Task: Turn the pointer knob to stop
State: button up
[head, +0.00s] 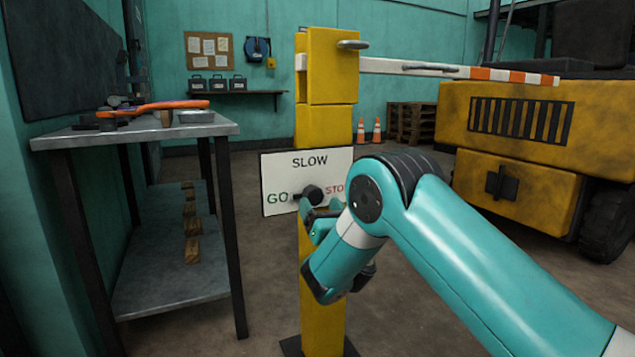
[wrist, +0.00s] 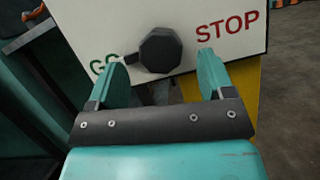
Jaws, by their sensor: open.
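The black pointer knob (head: 312,194) sits on a white panel (head: 282,164) marked SLOW at the top, GO at left and STOP at right. In the wrist view the knob (wrist: 160,50) is dark and faceted, and its short pointer reaches left toward GO. My gripper (head: 318,212) is at the panel's lower edge. In the wrist view its two teal fingers (wrist: 162,68) are open, one on each side of the knob, with gaps showing. My arm covers part of STOP in the head view.
The panel is on a yellow post (head: 322,290) with a striped barrier arm (head: 470,70). A metal workbench (head: 150,130) with tools stands at left. A yellow forklift (head: 515,115) stands at right. The floor between post and workbench is clear.

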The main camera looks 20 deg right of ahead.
aim_at(313, 196)
jog(key=p+x, duration=0.2)
jog(key=shift+w+r+p, duration=0.1)
jog(key=shift+r+p, duration=0.1)
jog(key=shift+p, duration=0.1)
jog(key=shift+w+f, duration=0.1)
jog(key=shift+w, duration=0.15)
jog(key=c, duration=0.9)
